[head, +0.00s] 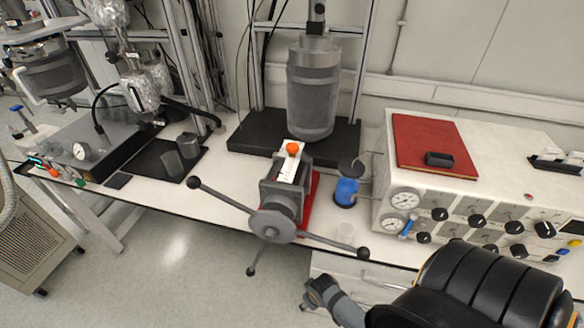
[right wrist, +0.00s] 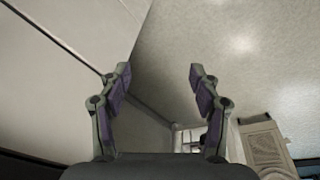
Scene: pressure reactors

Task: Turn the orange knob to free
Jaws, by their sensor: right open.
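The orange knob (head: 293,149) sits on a white plate on top of a grey clamp-like device (head: 283,190) in the middle of the bench. A wheel with three ball-ended arms (head: 272,226) is on the device's front. My right arm comes in at the lower right of the head view, below and to the right of the device and apart from the knob. In the right wrist view my right gripper (right wrist: 160,75) is open, with nothing between its fingers. The knob does not show there. My left gripper is not in view.
A grey cylinder vessel (head: 313,90) stands behind the device on a black base. A blue-banded bottle (head: 346,191) is at its right. A white control box (head: 470,190) with gauges and black knobs carries a red book (head: 435,142). A clear beaker (head: 345,236) is near the front edge.

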